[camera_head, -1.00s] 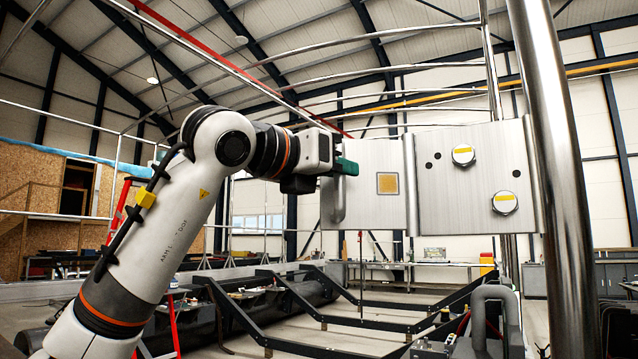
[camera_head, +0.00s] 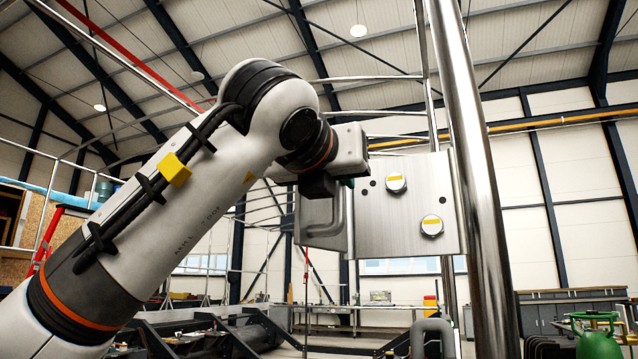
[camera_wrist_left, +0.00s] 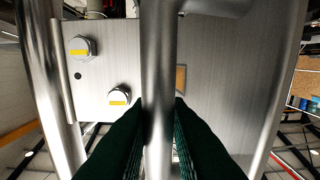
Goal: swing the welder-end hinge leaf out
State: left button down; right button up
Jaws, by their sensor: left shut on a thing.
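The hinge leaf (camera_head: 312,212) is a brushed metal plate at the left edge of a fixed plate (camera_head: 400,235) with two yellow-marked bolts. A bent tube handle (camera_head: 334,228) stands on the leaf. My left gripper (camera_head: 346,184) is at the handle's upper part, its fingers mostly hidden by the wrist. In the left wrist view, the green-padded fingers of my left gripper (camera_wrist_left: 158,125) are shut around the upright handle bar (camera_wrist_left: 158,60). The leaf (camera_wrist_left: 232,75) lies behind it, with an orange patch partly covered by the bar. My right gripper is not in view.
A thick shiny post (camera_head: 478,170) stands close at the right of the fixed plate. A green cylinder (camera_head: 598,342) stands at the lower right. A long workbench (camera_head: 375,313) runs behind. My left arm fills the left of the head view.

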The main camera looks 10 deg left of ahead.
pick_arm(q)
jog(key=shift+d+n+y, duration=0.3)
jog(key=shift+d+y, duration=0.1)
jog(key=c, duration=1.4)
grip_release()
jog(key=shift+c, duration=0.2)
jog(key=s+a+b, duration=0.1)
jog(key=s+b, duration=0.3)
jog(key=s, duration=0.7)
jog(key=shift+s+a, duration=0.3)
jog(key=shift+s, duration=0.1)
